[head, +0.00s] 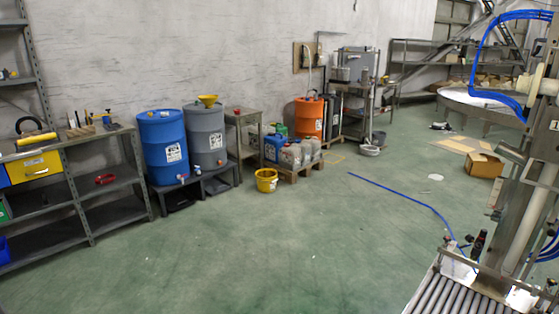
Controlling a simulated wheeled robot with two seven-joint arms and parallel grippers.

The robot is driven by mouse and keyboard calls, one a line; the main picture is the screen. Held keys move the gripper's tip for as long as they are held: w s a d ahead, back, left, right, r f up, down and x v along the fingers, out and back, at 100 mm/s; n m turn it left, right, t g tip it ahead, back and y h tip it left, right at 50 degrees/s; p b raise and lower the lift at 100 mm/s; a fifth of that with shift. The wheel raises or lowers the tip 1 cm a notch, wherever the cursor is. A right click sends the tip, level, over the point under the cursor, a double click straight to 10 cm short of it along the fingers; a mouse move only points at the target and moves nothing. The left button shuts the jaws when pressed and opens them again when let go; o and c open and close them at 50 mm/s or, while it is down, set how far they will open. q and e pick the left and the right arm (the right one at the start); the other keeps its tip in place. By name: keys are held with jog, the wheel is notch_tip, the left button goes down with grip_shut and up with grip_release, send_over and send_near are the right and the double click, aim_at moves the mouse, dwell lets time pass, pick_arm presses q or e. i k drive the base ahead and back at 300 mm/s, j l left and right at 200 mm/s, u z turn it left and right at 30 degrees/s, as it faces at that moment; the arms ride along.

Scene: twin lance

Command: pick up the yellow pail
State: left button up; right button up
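The yellow pail (266,181) stands upright on the green floor in the head view, a little left of the middle. It is in front of the small grey table and left of the pallet with jugs. A pale label shows on its side. Its inside looks dark, and I cannot tell what is in it. Neither of my grippers shows in this view.
A blue drum (162,146) and a grey drum (206,132) with a yellow funnel (208,100) stand left of the pail. A metal shelf (72,190) lines the left. A roller conveyor (455,296) is at front right. A blue hose (400,197) crosses the floor. The middle floor is clear.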

aim_at(267, 175)
jog(key=i, duration=3.9)
jog(key=i+j, duration=0.1)
jog(key=i, duration=3.8)
jog(key=l+z, duration=0.05)
jog(key=l, duration=0.05)
